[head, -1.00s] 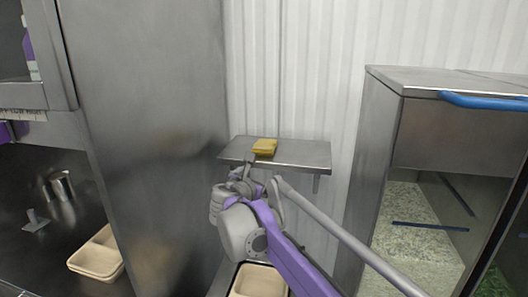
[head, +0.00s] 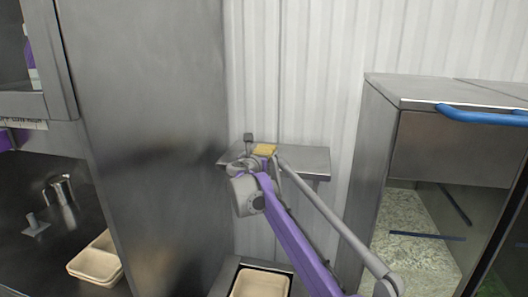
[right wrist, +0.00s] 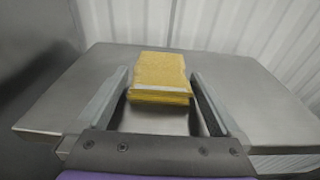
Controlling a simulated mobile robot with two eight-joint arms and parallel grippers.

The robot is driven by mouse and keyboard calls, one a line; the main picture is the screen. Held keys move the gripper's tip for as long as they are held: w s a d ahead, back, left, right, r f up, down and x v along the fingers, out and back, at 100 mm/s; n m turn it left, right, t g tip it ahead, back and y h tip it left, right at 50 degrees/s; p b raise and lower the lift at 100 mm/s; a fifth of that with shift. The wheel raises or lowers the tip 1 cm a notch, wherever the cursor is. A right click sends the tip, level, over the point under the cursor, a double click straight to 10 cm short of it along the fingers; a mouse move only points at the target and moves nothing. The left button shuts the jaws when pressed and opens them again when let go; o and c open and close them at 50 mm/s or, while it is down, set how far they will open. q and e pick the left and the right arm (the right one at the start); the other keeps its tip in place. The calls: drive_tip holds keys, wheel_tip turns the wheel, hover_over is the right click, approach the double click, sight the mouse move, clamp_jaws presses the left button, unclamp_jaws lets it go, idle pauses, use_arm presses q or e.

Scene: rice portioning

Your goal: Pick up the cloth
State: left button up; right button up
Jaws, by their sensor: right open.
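A folded yellow cloth (head: 265,149) lies on a small steel wall shelf (head: 308,160) at the middle of the head view. In the right wrist view the cloth (right wrist: 158,77) lies ahead of and partly between the two fingers. My right gripper (right wrist: 160,85) is open, with one finger to either side of the cloth's near end and nothing held. My left gripper is not in view.
A tall steel cabinet wall (head: 150,130) stands close on the left of the shelf. A steel bin with a blue handle (head: 480,115) stands on the right. Beige trays (head: 98,262) sit on the dark counter, and another tray (head: 260,284) is below the shelf.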

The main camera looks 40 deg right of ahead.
sight(263, 152)
drive_tip(key=shift+w+d+f, duration=0.15)
drive_tip(key=shift+w+d, duration=0.2)
drive_tip(key=shift+d, duration=0.1)
drive_tip(key=shift+s, duration=0.1)
drive_tip(key=shift+a, duration=0.1)
drive_tip(key=c, duration=1.1)
wheel_tip(263, 152, up, 10)
drive_tip(key=shift+r+p, duration=0.1)
drive_tip(key=shift+p, duration=0.6)
